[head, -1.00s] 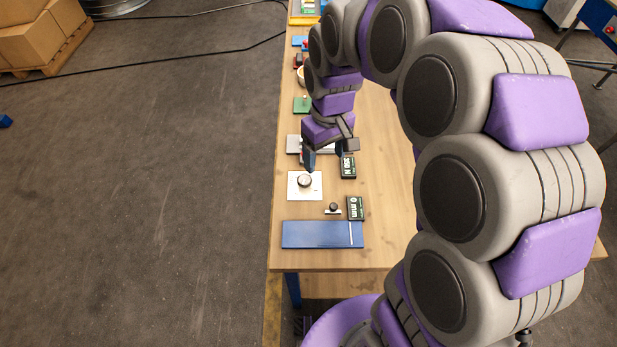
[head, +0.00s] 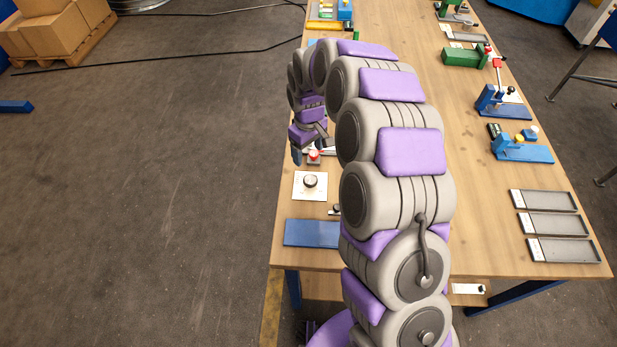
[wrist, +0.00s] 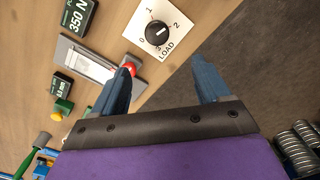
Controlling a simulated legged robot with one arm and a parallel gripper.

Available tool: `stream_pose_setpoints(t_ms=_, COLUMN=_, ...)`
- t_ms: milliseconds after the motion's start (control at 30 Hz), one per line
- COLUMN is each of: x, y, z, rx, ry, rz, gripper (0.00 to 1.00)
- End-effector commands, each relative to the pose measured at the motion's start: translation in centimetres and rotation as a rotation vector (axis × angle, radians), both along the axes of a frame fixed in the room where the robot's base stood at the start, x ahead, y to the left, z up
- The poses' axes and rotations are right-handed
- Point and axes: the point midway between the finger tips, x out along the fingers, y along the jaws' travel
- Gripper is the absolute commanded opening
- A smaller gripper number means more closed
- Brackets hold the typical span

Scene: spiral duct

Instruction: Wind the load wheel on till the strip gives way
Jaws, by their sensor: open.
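The load wheel is a black knob (wrist: 158,32) on a white plate (wrist: 178,45) marked LOAD with numbers around it. It also shows in the head view as a knob (head: 310,181) on its plate. My gripper (wrist: 162,65) is open and empty, its blue fingers apart, short of the wheel and not around it. In the head view my gripper (head: 308,150) hangs just beyond the wheel's plate. A pale strip (wrist: 88,63) lies in a grey frame left of the wheel, with a red ball (wrist: 129,66) at its near end. I see no break in it.
A display (wrist: 77,15) reads 350 N; a smaller mm display (wrist: 62,84) is hard to read. A blue plate (head: 312,233) lies at the table's near left. Dark trays (head: 553,224) and blue fixtures (head: 520,148) stand right.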

Motion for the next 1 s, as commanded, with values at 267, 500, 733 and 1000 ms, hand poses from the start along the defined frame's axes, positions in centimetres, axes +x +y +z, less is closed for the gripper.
stream_pose_setpoints(t_ms=267, x=0.0, y=-0.4, z=-5.7, rx=0.004, ry=-0.001, rz=-0.002, gripper=0.76)
stream_pose_setpoints(t_ms=500, x=0.0, y=-0.1, z=-10.3, rx=0.000, ry=0.000, rz=0.000, gripper=0.76)
stream_pose_setpoints(t_ms=733, x=-0.1, y=-0.1, z=-13.0, rx=-0.002, ry=0.001, rz=0.000, gripper=0.76)
stream_pose_setpoints(t_ms=1000, x=0.0, y=-0.4, z=-13.6, rx=0.002, ry=-0.002, rz=-0.001, gripper=0.76)
